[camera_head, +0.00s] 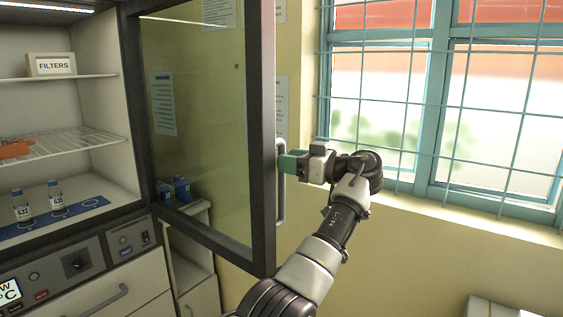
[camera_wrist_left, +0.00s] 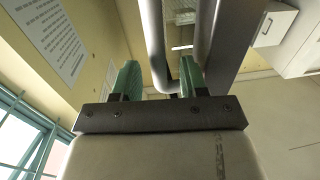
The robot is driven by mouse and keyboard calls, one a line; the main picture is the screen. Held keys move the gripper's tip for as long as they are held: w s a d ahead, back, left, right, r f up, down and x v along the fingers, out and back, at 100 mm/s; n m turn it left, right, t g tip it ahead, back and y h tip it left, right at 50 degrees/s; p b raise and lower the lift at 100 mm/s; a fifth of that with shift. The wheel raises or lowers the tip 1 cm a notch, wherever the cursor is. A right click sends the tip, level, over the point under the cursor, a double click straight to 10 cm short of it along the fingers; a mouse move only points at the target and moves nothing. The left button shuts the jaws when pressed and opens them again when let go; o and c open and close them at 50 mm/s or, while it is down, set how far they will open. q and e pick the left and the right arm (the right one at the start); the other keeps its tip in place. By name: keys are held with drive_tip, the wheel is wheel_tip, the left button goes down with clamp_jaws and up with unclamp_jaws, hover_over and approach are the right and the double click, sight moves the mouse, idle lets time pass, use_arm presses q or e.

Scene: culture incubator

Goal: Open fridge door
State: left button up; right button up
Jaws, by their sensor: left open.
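The fridge door (camera_head: 262,120), a dark frame with a glass pane, stands wide open, swung out to the right of the cabinet. In the left wrist view the gripper (camera_wrist_left: 158,82) is open, and the handle's bar (camera_wrist_left: 154,40) shows between the two fingers. I cannot tell whether either finger touches it. My right gripper is in neither view.
The open cabinet holds a FILTERS box (camera_head: 51,65), a wire shelf (camera_head: 70,142) and small bottles (camera_head: 56,195) on a blue mat. A control panel (camera_head: 75,264) is below. A barred window (camera_head: 440,100) is at right. A white object (camera_head: 490,307) stands lower right.

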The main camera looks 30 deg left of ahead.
use_arm(q)
drive_tip(key=d, duration=0.7)
drive_tip(key=shift+s+d+b, duration=0.15)
drive_tip(key=shift+d+b, duration=0.25)
drive_tip(key=shift+b, duration=0.05)
